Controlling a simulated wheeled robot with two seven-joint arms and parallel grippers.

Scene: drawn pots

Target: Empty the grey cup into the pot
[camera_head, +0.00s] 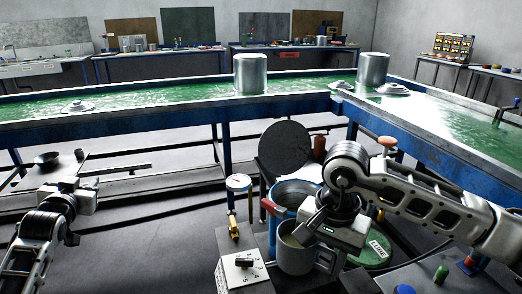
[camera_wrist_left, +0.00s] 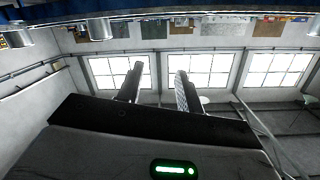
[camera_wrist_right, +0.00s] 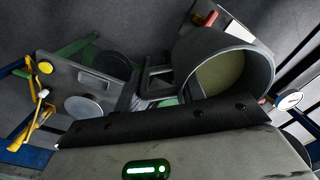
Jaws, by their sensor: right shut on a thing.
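The grey cup (camera_head: 297,262) appears upright in front of the pot (camera_head: 297,187) in the head view, with its handle on the right. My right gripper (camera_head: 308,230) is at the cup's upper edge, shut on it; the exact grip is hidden. In the right wrist view the cup (camera_wrist_right: 185,55) is large and close, with pale yellowish contents inside. The pot is open at the top, partly hidden by my right arm and the cup. My left gripper (camera_head: 125,170) is open and empty, far to the left; its two fingers stand apart in the left wrist view (camera_wrist_left: 158,85).
A dark round disc (camera_head: 285,147) stands behind the pot.

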